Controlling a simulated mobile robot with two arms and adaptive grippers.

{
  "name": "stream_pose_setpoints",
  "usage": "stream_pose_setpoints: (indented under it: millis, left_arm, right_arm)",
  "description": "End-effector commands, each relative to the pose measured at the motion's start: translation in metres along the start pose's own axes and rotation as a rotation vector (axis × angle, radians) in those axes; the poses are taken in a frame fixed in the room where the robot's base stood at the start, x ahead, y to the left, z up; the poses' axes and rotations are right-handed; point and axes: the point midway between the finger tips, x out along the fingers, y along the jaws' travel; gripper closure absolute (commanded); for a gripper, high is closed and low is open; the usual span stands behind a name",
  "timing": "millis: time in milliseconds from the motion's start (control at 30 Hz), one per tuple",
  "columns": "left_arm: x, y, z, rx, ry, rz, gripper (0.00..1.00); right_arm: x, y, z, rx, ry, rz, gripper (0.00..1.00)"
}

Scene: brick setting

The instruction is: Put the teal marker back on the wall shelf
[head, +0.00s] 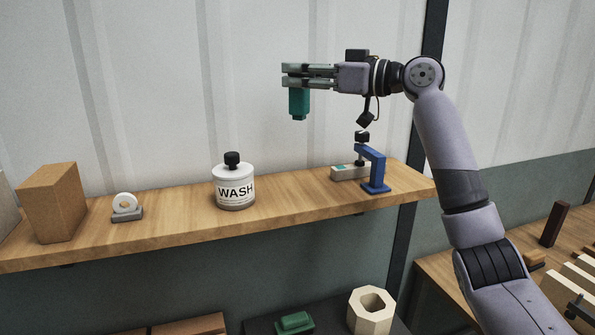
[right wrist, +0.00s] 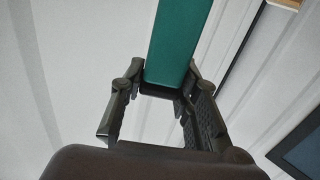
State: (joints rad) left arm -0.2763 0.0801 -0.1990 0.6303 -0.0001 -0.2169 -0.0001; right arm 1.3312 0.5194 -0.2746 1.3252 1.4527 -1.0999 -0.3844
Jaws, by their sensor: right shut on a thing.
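The teal marker (head: 299,104) is held upright in my right gripper (head: 292,75), its lower end hanging free in the air. In the right wrist view the marker (right wrist: 180,45) shows as a long teal block between the dark fingers. The gripper is shut on it, and the fingers hide its upper part in the head view. The wooden wall shelf (head: 300,203) runs across the picture, with the marker clearly above its level and apart from it. My left gripper is not in view.
On the shelf stand a brown block (head: 49,203), a tape roll on a grey base (head: 125,206), a white WASH jar (head: 235,187), a grey box (head: 349,172) and a blue clamp-like piece (head: 375,170). The stretch between jar and grey box is bare. Below sits a hexagonal ring (head: 370,312).

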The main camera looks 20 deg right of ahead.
Motion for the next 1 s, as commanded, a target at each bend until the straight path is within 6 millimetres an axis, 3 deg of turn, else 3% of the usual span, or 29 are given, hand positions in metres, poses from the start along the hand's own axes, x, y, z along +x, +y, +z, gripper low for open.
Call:
stream_pose_setpoints:
  millis: [100, 267, 433, 667, 1000]
  left_arm:
    - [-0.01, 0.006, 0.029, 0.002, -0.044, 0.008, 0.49]
    - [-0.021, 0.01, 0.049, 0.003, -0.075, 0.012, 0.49]
    - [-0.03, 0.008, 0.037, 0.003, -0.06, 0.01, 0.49]
    - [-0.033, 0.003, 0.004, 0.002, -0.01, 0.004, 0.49]
    - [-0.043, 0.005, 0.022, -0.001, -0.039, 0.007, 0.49]
  right_arm:
    - [0.0, 0.001, 0.034, 0.005, -0.005, 0.001, 0.89]
    - [0.001, 0.0, 0.076, 0.005, -0.004, 0.0, 0.89]
    - [0.0, 0.0, 0.115, 0.005, -0.002, 0.001, 0.89]
    - [0.001, 0.0, 0.138, 0.001, 0.001, 0.001, 0.89]
    - [0.001, 0.0, 0.174, 0.0, 0.003, 0.002, 0.89]
